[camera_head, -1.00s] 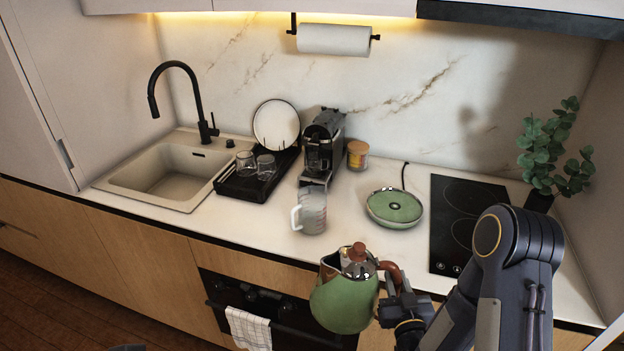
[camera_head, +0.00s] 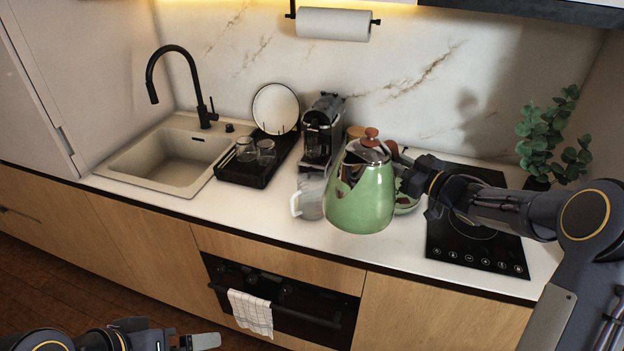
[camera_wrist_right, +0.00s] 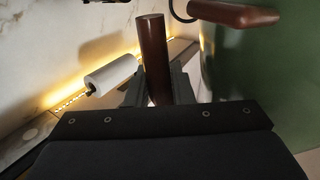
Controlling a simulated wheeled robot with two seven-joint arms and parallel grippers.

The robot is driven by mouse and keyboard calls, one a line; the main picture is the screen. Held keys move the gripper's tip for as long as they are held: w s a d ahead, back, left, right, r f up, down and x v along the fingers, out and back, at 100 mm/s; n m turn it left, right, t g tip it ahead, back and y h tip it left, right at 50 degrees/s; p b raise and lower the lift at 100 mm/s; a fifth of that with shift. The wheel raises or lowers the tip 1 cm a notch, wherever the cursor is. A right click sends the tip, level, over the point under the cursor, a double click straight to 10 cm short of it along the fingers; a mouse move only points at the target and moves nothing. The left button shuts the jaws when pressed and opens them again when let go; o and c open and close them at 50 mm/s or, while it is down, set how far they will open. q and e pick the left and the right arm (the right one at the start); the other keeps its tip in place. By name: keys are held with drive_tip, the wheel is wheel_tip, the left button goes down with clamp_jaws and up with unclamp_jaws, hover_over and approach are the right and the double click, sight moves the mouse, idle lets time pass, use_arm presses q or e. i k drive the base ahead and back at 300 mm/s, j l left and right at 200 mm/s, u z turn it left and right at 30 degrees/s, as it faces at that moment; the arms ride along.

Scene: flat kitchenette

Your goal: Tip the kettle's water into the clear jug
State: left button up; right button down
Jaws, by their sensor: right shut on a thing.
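The green kettle (camera_head: 362,202) with a steel upper part and brown lid knob is held upright or nearly so, just right of the clear jug (camera_head: 311,197). It overlaps the jug's right side in the head view, so I cannot tell whether they touch. The jug stands on the counter, its white handle to the left. My right gripper (camera_head: 412,181) is shut on the kettle's brown handle, which shows between the fingers (camera_wrist_right: 155,88) in the right wrist view. My left gripper (camera_head: 203,341) is low at the bottom edge, apart from everything; its opening is unclear.
The kettle's green base (camera_head: 405,204) is mostly hidden behind the kettle. A coffee machine (camera_head: 320,135) and a black tray (camera_head: 243,172) with glasses stand behind and left of the jug. The black hob (camera_head: 475,246) lies right, under my right arm. Counter in front of the jug is clear.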

sight(311, 186)
drive_tip(key=i, duration=0.95)
